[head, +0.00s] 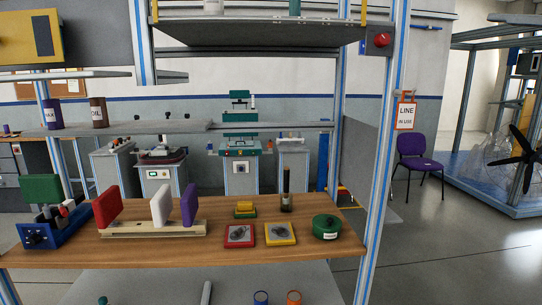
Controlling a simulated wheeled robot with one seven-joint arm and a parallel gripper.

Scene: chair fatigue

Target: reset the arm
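The task names only the arm, and no part of my arm or my gripper shows in the head view. Whether my gripper is open or shut is hidden. In front of me stands a workbench with a wooden top (300,217). On it are a red panel (106,207), a white panel (161,205) and a purple panel (189,203), upright in a pale wooden rack (125,230). A red tray (239,236), a yellow tray (280,234) and a round green container (326,227) sit to the right.
A shelf (240,127) and a grey overhead panel (245,33) span above the bench. Blue-grey posts (380,180) frame it. A purple chair (417,152) and open floor (440,250) lie to the right.

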